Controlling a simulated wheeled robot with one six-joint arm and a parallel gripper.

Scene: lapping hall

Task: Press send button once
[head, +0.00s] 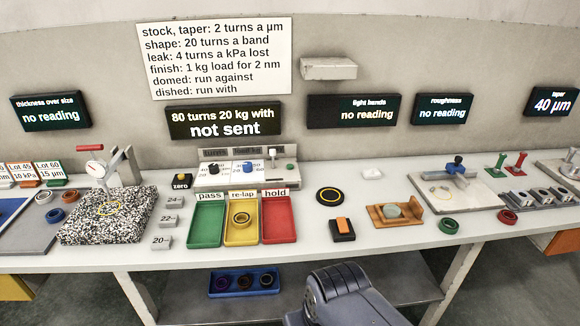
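A display (224,120) on the wall reads "80 turns 20 kg with not sent". Below it stands a grey console (240,178) with two dials, one with a black knob (213,169) and one with a blue knob (248,167). At the console's right is a small green button-like part (291,167). An orange rocker on a black box (342,230) sits on the bench front. No readable label marks either one as the send button. Part of my dark grey arm shows at the bottom centre; my gripper is not in view.
Green pass (207,224), yellow re-lap (241,233) and red hold (279,220) trays lie before the console; a ring is in the yellow one. A yellow "zero" button (181,179) is left. A speckled block (108,215) and a wooden holder (395,215) flank them.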

